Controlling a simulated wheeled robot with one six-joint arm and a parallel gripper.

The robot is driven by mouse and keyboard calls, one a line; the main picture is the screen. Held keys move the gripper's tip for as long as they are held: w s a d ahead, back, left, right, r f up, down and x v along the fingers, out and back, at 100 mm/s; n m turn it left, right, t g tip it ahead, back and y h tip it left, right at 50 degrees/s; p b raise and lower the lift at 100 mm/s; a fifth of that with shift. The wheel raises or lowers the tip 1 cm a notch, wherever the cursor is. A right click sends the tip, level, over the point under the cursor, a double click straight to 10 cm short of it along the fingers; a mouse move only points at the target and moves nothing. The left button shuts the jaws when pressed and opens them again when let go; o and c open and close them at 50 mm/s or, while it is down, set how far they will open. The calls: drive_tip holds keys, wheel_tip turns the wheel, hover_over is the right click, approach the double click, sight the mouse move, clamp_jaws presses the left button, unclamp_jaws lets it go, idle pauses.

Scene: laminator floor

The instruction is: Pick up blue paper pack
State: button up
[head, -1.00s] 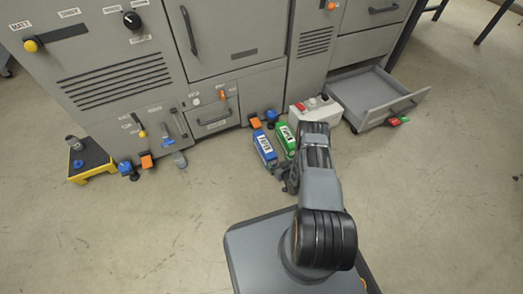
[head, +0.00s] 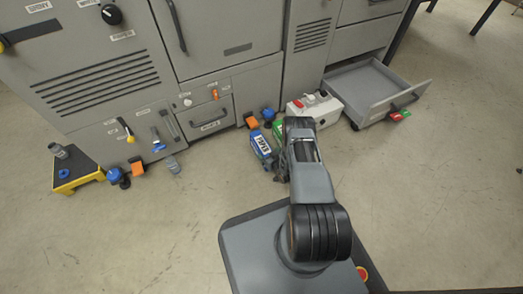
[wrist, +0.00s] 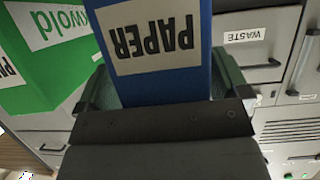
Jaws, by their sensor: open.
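The blue paper pack (head: 261,146) stands on the floor in front of the grey machine, with a white label. In the wrist view the blue pack (wrist: 165,88) fills the middle, its PAPER label upside down. My gripper (head: 280,170) is at the near end of the pack. In the wrist view my gripper (wrist: 163,95) is open, with one finger on either side of the pack. Whether the fingers touch it I cannot tell.
A green pack (wrist: 45,60) stands close to the left of the blue one in the wrist view. An open drawer (head: 375,92) and a white box (head: 315,108) are at the right. A yellow-edged stand (head: 77,182) is at the far left.

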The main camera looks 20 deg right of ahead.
drive_tip(key=shift+a, duration=0.35)
drive_tip(key=c, duration=1.6)
drive_tip(key=shift+d+r, duration=0.1)
drive_tip(key=shift+r, duration=0.05)
